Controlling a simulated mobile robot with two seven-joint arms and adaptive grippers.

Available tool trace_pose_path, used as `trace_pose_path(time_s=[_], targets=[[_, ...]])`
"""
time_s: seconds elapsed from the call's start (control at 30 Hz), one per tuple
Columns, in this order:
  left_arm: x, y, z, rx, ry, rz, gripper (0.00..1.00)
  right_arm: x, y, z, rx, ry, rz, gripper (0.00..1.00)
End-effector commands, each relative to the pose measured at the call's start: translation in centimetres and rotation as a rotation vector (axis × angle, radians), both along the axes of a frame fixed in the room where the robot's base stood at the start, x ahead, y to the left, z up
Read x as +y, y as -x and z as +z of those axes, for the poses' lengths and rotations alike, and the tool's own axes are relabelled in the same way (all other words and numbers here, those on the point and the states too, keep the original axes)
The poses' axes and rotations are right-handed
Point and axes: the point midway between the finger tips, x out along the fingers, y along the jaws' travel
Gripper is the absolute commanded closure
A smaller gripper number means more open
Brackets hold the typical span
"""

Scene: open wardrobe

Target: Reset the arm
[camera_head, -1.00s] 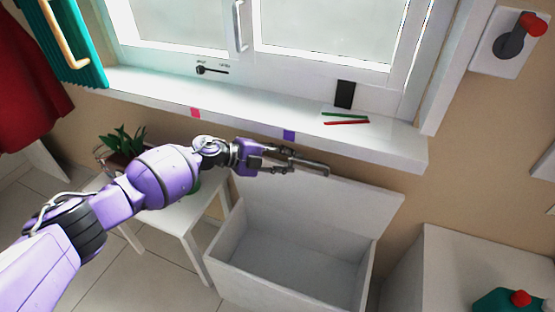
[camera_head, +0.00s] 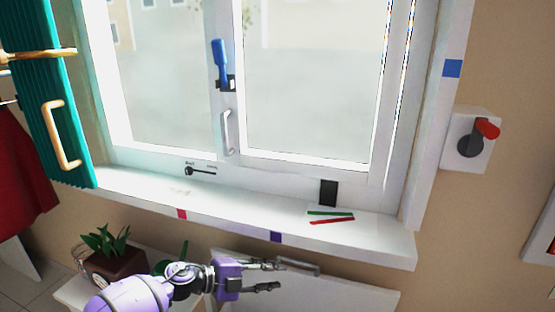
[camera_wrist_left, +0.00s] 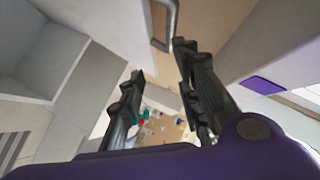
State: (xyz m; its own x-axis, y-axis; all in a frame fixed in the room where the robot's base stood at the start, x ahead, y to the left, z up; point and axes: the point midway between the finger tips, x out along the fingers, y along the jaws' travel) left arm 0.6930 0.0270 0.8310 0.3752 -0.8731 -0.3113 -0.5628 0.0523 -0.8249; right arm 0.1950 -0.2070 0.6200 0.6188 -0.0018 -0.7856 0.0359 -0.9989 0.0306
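My left gripper (camera_head: 283,277) reaches in from the lower left, below the window sill, with its two dark fingers apart and nothing visible between them. In the left wrist view its fingers (camera_wrist_left: 160,62) are also spread. A grey bar handle (camera_head: 300,264) is just beyond the fingertips, on the raised pale lid (camera_head: 345,287) of a chest. The handle also shows at the top of the left wrist view (camera_wrist_left: 172,18), apart from the fingers. The chest's inside is out of the head view. My right gripper is not in view.
The white sill (camera_head: 375,235) juts out above my left gripper, with a green and a red stick (camera_head: 332,219) on it. A potted plant (camera_head: 112,262) stands beside my left arm. A red-handled switch (camera_head: 478,135) is on the right wall.

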Motion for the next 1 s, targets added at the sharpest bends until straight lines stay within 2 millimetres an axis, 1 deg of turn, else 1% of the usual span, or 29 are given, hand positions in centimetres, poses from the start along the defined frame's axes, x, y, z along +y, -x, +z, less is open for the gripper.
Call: trace_pose_path(time_s=[0.03, 0.07, 0.1, 0.17, 0.2, 0.27, 0.3, 0.37, 0.4, 0.47, 0.5, 0.57, 0.6, 0.67, 0.7, 0.77, 0.8, 0.87, 0.9, 1.0], targets=[[-1.0, 2.2, -1.0, 0.036, 0.059, 0.033, 0.69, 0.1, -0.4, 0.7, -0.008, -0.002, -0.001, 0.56], [-1.3, 3.2, -1.5, 0.053, 0.096, 0.061, 0.69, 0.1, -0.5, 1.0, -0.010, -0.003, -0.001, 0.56], [-1.8, 4.7, -2.0, 0.079, 0.145, 0.104, 0.69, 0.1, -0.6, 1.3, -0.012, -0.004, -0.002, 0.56], [-2.0, 6.7, -2.8, 0.122, 0.216, 0.178, 0.69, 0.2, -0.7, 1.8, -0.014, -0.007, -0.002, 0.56], [-2.0, 8.0, -3.3, 0.152, 0.260, 0.232, 0.69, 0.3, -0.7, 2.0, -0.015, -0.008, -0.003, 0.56], [-1.7, 10.0, -4.0, 0.198, 0.318, 0.317, 0.69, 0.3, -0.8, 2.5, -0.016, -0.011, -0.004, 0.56], [-1.3, 11.3, -4.5, 0.231, 0.353, 0.377, 0.69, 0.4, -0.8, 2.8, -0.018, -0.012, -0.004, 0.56], [-0.5, 13.3, -5.2, 0.282, 0.401, 0.472, 0.69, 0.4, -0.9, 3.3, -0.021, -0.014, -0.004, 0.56], [0.2, 14.6, -5.8, 0.319, 0.428, 0.537, 0.69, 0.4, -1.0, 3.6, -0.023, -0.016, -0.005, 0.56], [1.4, 16.7, -6.6, 0.375, 0.463, 0.639, 0.69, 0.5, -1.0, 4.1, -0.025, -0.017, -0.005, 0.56], [2.4, 18.2, -7.1, 0.414, 0.484, 0.708, 0.69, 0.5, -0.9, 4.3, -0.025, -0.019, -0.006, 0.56], [3.9, 20.6, -8.0, 0.474, 0.510, 0.813, 0.69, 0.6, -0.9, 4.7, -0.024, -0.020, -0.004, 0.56], [5.1, 22.3, -8.5, 0.513, 0.522, 0.883, 0.69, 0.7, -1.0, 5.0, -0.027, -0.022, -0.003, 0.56], [6.8, 25.1, -9.3, 0.576, 0.538, 0.989, 0.69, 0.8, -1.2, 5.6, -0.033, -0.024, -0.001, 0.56], [8.0, 27.0, -9.8, 0.619, 0.545, 1.061, 0.69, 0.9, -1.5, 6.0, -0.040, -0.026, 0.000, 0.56], [9.8, 30.1, -10.5, 0.682, 0.553, 1.164, 0.69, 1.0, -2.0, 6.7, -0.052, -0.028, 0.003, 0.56], [11.0, 32.2, -10.9, 0.724, 0.556, 1.231, 0.69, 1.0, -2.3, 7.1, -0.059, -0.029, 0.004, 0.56], [12.5, 35.4, -11.4, 0.784, 0.558, 1.323, 0.69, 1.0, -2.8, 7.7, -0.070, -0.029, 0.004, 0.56], [13.5, 37.5, -11.6, 0.822, 0.556, 1.378, 0.69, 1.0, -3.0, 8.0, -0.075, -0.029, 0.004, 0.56], [15.3, 41.8, -12.0, 0.900, 0.550, 1.488, 0.69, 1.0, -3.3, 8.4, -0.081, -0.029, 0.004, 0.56]])
